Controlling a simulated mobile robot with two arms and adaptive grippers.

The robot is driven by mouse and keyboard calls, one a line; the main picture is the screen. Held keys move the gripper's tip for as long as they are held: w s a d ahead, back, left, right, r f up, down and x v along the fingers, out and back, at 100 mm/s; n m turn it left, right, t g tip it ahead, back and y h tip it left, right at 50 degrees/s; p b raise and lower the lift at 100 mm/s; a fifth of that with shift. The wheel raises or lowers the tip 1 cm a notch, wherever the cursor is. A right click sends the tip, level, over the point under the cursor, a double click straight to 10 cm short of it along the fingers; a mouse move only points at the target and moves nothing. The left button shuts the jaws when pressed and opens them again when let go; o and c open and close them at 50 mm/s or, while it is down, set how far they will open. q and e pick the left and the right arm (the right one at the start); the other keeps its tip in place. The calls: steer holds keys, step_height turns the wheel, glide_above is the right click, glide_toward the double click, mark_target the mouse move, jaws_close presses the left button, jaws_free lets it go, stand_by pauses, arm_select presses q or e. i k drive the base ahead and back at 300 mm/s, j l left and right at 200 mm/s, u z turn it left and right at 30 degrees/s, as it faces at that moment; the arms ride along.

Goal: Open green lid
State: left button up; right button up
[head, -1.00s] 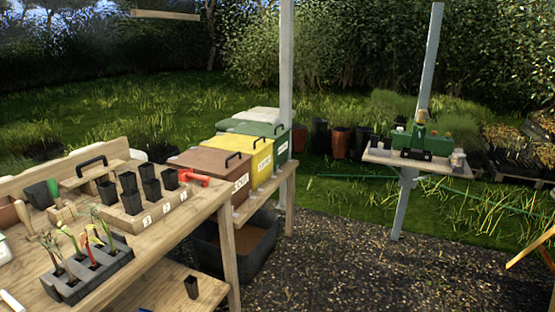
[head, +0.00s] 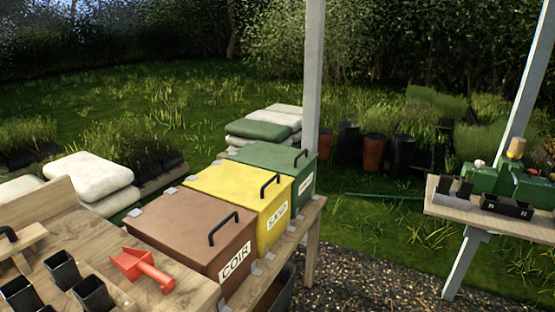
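The green lid (head: 267,156) is shut on the farthest of three bins in a row on a wooden shelf. It has a black handle (head: 299,158) near its right edge. The green bin's front carries a white label (head: 305,184), too small to read. The yellow bin (head: 270,218), labelled as sand, stands in front of it, and the brown bin (head: 213,250), labelled COIR, is nearest. Their lids are also shut. Neither of my grippers shows in the head view.
A wooden bench (head: 165,300) with black pots (head: 92,293) and a red scoop (head: 141,268) is at lower left. A pale post (head: 313,85) rises just behind the green bin. Gravel (head: 375,275) lies open right of the bins. A small table (head: 445,208) stands at right.

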mark_target(282, 160)
steer(key=i+u, duration=0.1)
steer(key=u, duration=0.25)
steer(key=l+u, duration=0.15)
steer(key=u, duration=0.2)
steer(key=i+l+u, duration=0.1)
steer(key=u, duration=0.2)
steer(key=i+l+u, duration=0.2)
steer(key=l+u, duration=0.25)
steer(key=l, duration=0.7)
steer(key=l+u, duration=0.4)
steer(key=l, duration=0.8)
